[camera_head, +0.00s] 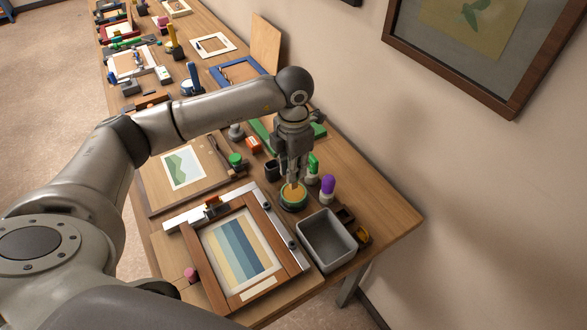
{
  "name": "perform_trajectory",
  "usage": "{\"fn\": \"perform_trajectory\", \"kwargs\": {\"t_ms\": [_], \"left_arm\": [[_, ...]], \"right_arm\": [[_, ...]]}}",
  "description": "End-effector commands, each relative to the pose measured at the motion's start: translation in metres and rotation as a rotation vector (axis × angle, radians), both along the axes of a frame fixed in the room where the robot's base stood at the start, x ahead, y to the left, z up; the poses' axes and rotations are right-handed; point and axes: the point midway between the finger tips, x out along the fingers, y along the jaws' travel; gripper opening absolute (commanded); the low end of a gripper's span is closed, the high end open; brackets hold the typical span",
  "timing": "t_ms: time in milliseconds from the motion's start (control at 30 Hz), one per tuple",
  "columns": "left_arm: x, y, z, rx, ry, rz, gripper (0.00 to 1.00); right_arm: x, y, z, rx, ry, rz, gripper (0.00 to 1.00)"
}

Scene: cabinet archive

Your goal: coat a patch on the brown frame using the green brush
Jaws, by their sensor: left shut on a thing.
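My left gripper (292,180) points down over a round green-rimmed dish (283,206) with yellow-orange inside. It is shut on a slim thing mostly hidden by the fingers; its colour and whether it touches the dish's contents cannot be told. A green-topped upright piece (313,164) with a pale base stands just right of the gripper; I cannot tell whether it is the green brush. The brown frame (263,220) lies near the table's front around a striped blue and yellow picture (240,250), with metal rails at its sides. My right gripper is not in view.
A purple-topped piece (328,184) and a grey open bin (326,241) stand right of the dish. A dark cup (271,169) is at its left. A green landscape print (183,168) lies on a board. A framed picture (481,45) hangs on the wall.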

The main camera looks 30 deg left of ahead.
Motion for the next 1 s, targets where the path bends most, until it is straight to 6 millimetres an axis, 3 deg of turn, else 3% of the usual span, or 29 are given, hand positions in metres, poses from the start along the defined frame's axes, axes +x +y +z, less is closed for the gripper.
{"fn": "perform_trajectory", "kwargs": {"t_ms": [500, 1000], "left_arm": [[0.001, 0.000, 0.045, -0.001, -0.003, 0.000, 0.00], [0.001, 0.000, 0.047, -0.001, -0.002, 0.000, 0.00]], "right_arm": [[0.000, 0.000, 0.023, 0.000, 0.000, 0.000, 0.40], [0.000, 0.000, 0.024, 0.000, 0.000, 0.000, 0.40]]}}
